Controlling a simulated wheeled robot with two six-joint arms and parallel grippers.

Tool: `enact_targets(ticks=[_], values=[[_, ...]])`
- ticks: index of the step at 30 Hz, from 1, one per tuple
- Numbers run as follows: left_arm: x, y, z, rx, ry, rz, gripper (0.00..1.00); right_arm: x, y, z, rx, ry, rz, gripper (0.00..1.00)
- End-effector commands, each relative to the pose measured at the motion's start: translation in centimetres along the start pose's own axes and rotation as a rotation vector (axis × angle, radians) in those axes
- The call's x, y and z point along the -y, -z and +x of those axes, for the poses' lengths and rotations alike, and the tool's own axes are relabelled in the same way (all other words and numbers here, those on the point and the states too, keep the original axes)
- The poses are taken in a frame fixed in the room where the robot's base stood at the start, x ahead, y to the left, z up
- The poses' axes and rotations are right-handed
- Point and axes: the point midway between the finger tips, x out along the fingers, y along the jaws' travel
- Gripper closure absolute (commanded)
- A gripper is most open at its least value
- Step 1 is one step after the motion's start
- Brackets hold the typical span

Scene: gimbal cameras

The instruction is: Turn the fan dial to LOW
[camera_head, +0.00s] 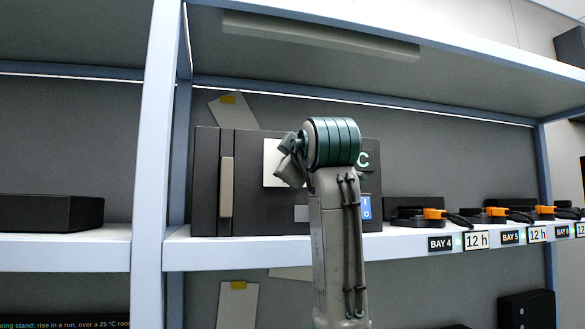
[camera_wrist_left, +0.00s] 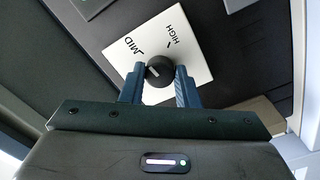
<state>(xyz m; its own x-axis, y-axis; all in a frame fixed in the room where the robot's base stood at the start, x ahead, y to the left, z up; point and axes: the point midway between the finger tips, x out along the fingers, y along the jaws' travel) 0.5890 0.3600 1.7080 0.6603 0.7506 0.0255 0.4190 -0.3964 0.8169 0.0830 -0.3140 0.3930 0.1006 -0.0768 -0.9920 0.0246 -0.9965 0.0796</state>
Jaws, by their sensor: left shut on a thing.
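The fan dial is a round black knob (camera_wrist_left: 159,73) on a white square plate (camera_wrist_left: 160,48) in the left wrist view. The plate reads MID and HIGH; no LOW label shows there. A pale mark on the knob points roughly to the upper left, toward the MID side. My left gripper (camera_wrist_left: 160,80) is shut on the knob, one blue finger on each side. In the head view my left arm covers the knob and most of the plate (camera_head: 271,163); the fingertips are hidden. My right gripper is not in view.
The dial is on a dark box (camera_head: 257,205) with a pale vertical handle (camera_head: 226,187), standing on a white shelf (camera_head: 270,251). A blue switch (camera_head: 366,208) is at its right. Black units with orange parts (camera_head: 434,213) line the shelf further right. A blue-grey post (camera_head: 157,130) stands at left.

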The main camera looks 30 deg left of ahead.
Motion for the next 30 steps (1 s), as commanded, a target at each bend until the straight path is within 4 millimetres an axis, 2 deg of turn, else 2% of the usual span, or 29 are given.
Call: enact_targets(ticks=[12, 30], values=[[0.1, -0.2, 0.0, -0.01, 0.003, -0.395, 0.94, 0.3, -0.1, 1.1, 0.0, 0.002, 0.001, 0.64], [0.1, -0.2, 0.0, -0.028, 0.007, -0.963, 0.94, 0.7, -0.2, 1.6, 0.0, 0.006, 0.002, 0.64]])
